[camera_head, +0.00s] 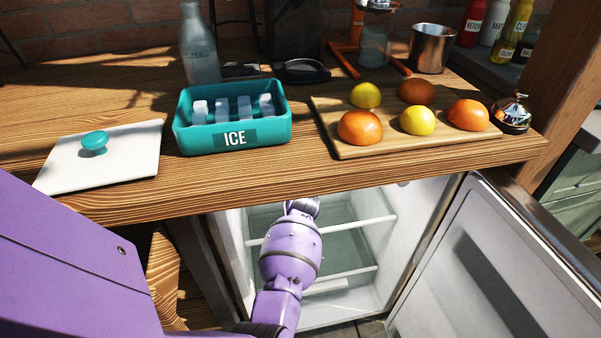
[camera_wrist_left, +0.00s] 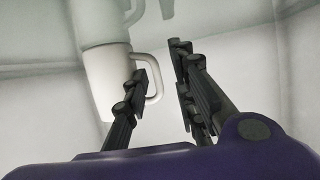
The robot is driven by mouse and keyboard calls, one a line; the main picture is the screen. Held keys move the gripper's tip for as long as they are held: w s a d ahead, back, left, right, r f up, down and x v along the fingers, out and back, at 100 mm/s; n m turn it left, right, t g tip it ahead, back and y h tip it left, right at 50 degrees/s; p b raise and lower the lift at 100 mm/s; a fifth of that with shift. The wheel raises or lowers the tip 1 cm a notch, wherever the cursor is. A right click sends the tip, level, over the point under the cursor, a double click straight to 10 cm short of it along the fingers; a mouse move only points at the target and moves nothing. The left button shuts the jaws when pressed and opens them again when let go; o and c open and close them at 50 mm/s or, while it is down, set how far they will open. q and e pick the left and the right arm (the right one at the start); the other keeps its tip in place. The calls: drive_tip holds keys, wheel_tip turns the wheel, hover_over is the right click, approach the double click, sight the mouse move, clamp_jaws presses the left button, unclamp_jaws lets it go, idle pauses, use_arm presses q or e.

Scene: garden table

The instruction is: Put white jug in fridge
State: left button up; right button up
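The white jug (camera_wrist_left: 106,85) shows in the left wrist view, inside a pale, white-walled space with a glassy surface at the top. Its handle points right. My left gripper (camera_wrist_left: 160,62) is open, with one finger in front of the jug's handle side and the other apart to the right. The handle's outer edge shows between the fingers; contact cannot be told. In the head view a purple arm of mine reaches into the open fridge (camera_head: 420,220) under the counter; its gripper and the jug are hidden there. My right gripper is not in view.
The fridge door (camera_head: 470,265) stands open at the right. On the wooden counter (camera_head: 215,195) are a teal ice box (camera_head: 190,139), its white lid (camera_head: 130,165), a fruit board (camera_head: 350,151), a bottle (camera_head: 199,55) and a metal cup (camera_head: 430,50). The counter edge overhangs the fridge.

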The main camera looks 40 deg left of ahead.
use_arm(q)
drive_tip(key=shift+r, duration=0.25)
drive_tip(key=p+v, duration=0.3)
drive_tip(key=v, duration=0.9)
drive_tip(key=shift+f, duration=0.2)
